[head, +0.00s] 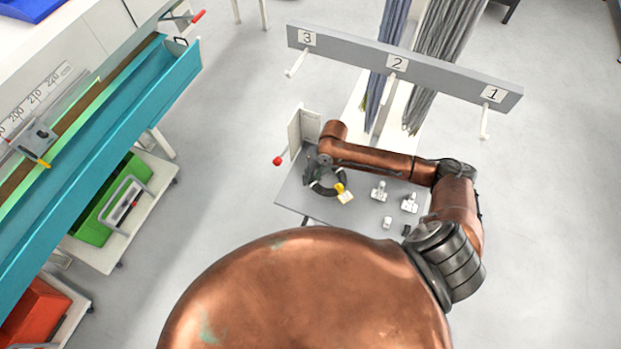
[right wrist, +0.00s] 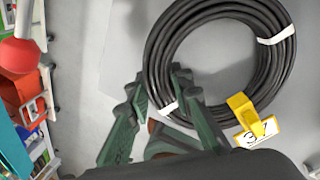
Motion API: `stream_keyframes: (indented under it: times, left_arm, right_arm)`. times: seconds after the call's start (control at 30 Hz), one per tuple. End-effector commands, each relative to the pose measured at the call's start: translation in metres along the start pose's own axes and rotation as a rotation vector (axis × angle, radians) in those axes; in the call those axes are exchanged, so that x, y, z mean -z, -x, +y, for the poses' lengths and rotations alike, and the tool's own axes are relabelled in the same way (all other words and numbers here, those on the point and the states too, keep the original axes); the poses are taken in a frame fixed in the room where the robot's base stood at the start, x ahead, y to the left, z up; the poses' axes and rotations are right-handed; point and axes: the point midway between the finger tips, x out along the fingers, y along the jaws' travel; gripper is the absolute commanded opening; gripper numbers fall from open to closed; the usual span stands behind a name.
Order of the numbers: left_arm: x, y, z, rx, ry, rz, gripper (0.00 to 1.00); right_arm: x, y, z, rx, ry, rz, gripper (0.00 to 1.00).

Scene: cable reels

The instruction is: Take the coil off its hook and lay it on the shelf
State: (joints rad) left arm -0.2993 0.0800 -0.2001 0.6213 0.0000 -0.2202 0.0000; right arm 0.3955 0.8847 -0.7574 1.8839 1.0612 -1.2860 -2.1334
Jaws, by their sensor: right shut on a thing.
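The black cable coil (head: 322,190) shows at the left part of the grey shelf (head: 362,212), with a yellow tag clip on its right side. In the right wrist view the coil (right wrist: 156,62) is a flat ring bound with white tape, and its yellow clip (right wrist: 240,108) carries a white label. My right gripper (head: 321,168) is shut on the coil's near-left rim; its green fingers (right wrist: 164,90) show there. I cannot tell whether the coil touches the shelf or is just above it. The hooks numbered 3 (head: 295,65) and 1 (head: 484,124) are empty. My left gripper is out of view.
Small white clips (head: 379,191) stand on the shelf right of the coil. A white upright panel (head: 295,134) and a red ball knob (head: 278,160) are at its left edge. Grey cable bundles (head: 440,45) hang behind the hook rail (head: 345,47). A teal trough (head: 110,145) is at left.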

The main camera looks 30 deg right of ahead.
Motion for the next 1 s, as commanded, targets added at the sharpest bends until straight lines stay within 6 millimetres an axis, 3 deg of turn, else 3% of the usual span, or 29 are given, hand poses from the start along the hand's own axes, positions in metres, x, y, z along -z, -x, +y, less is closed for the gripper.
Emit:
stream_keyframes:
  times: [0.13,0.17,0.4,0.67,1.0]
  left_arm:
    - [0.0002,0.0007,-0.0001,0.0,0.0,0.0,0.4]
    - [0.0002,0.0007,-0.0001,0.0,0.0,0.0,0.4]
    - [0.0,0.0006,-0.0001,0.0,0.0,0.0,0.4]
    - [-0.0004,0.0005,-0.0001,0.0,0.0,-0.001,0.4]
    - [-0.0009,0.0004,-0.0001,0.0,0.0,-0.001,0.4]
  right_arm:
    - [-0.0009,0.0015,0.0008,-0.001,0.001,-0.002,0.0]
    - [-0.0009,0.0015,0.0008,-0.001,0.001,-0.002,0.21]
    - [-0.0005,0.0011,0.0004,-0.001,0.0,-0.002,0.37]
    - [0.0007,-0.0001,-0.0003,0.0,-0.001,0.001,0.42]
    - [0.0002,0.0003,0.0001,0.0,0.0,0.0,0.64]
